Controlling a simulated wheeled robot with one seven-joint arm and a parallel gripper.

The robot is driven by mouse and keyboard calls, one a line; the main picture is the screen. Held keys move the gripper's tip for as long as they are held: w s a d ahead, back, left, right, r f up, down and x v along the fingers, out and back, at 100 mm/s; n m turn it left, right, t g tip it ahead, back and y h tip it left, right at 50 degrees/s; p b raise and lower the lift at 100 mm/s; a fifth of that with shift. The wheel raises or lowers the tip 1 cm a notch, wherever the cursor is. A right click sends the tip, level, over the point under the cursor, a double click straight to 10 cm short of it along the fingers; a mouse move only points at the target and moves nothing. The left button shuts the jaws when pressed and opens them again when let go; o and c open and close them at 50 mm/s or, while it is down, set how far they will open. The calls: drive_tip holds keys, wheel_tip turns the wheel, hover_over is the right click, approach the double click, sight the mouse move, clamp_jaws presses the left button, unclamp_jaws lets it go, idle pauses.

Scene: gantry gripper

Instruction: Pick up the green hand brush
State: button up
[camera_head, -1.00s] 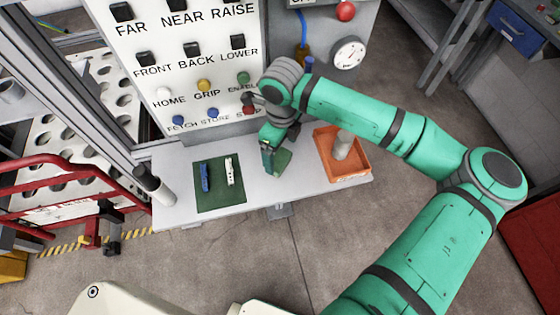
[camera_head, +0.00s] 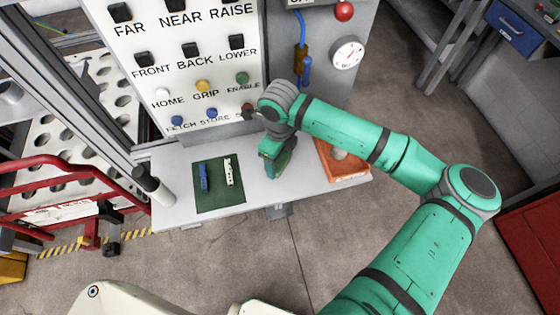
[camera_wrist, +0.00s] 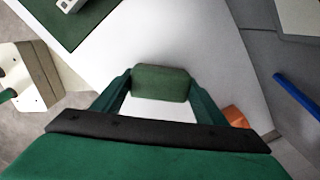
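The green hand brush shows in the wrist view as a dark green block (camera_wrist: 162,84) with rounded corners, between my fingertips. In the head view it is largely hidden behind my gripper (camera_head: 278,165), low over the grey shelf (camera_head: 225,220). In the wrist view my gripper (camera_wrist: 160,82) has its two green fingers apart, one on each side of the block. Their tips look level with its edges. I cannot tell whether they press on it or stand just clear. The underside of the brush is hidden.
A green mat (camera_head: 215,203) with a blue item (camera_head: 204,178) and a white item (camera_head: 229,172) lies left of my gripper. An orange tray (camera_head: 345,172) with a pale object stands close on the right. A button panel (camera_head: 185,75) rises behind.

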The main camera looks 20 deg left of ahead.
drive_tip(key=shift+s+a, duration=0.1)
drive_tip(key=shift+c, duration=0.5)
drive_tip(key=shift+r, duration=0.15)
drive_tip(key=shift+r, duration=0.55)
drive_tip(key=s+a+r, duration=0.6)
drive_tip(key=s+r, duration=0.5)
drive_tip(key=s, duration=0.1)
drive_tip(key=shift+s+a+r, duration=0.15)
drive_tip(key=shift+a+r, duration=0.15)
drive_tip(key=shift+r, duration=0.05)
drive_tip(key=shift+o, duration=1.1)
drive_tip(key=shift+d, duration=0.1)
